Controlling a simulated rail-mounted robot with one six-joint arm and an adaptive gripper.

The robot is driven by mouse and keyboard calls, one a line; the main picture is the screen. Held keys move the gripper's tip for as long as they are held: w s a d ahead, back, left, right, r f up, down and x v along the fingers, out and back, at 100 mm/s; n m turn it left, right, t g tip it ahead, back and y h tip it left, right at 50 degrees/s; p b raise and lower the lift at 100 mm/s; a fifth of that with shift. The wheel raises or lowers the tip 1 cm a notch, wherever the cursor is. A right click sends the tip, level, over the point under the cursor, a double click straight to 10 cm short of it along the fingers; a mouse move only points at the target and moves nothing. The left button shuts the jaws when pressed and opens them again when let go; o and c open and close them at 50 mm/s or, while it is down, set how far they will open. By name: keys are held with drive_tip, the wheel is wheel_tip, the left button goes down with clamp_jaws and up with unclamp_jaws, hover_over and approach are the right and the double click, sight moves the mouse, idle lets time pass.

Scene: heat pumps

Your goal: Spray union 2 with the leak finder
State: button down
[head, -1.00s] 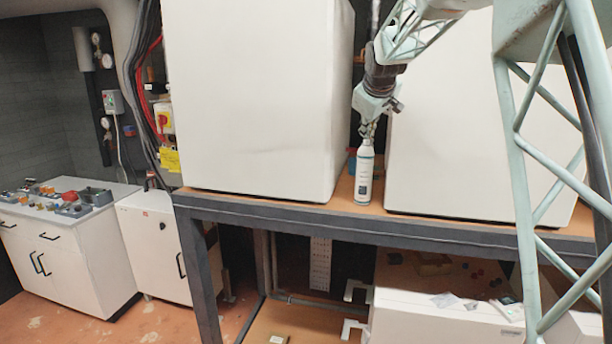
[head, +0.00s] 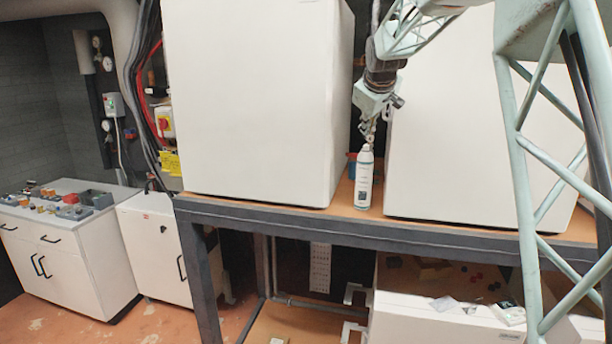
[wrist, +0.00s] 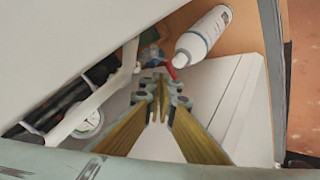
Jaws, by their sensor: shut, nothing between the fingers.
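The leak finder, a white spray can with a dark label (head: 364,180), stands upright on the wooden bench top between two white heat pump units. My gripper (head: 369,140) is just above the can's top in the head view. The fingers are shut and hold nothing. I cannot tell which part is union 2.
The left heat pump unit (head: 255,100) and right unit (head: 450,130) leave a narrow gap around my gripper. The wrist view shows a white pipe (wrist: 105,95) and a round gauge (wrist: 88,122) on the left. A cabinet with loose parts (head: 60,245) stands at far left.

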sight(366, 150)
drive_tip(key=shift+r+p, duration=0.85)
drive_tip(key=shift+r, duration=0.6)
drive_tip(key=shift+s, duration=0.1)
drive_tip(key=s+f+m+g+b, duration=0.1)
drive_tip(key=s+f+m+b, duration=0.15)
drive_tip(key=s, duration=1.75)
drive_tip(key=s+f+m+g+b, duration=0.2)
drive_tip(key=s+b, duration=0.2)
drive_tip(key=s, duration=1.6)
drive_tip(key=s+f+m+b, duration=0.1)
drive_tip(key=s+f, duration=0.5)
drive_tip(key=s, duration=0.6)
drive_tip(key=s+f+m+g+b, duration=0.1)
drive_tip(key=s+f, duration=0.5)
drive_tip(key=s, duration=0.7)
drive_tip(key=s+f+m+g+b, duration=0.1)
drive_tip(key=s+f+m+b, duration=0.1)
drive_tip(key=s+f, duration=0.5)
drive_tip(key=s+b, duration=0.1)
drive_tip(key=s, duration=0.4)
drive_tip(key=shift+s+d, duration=0.2)
drive_tip(key=shift+s, duration=0.05)
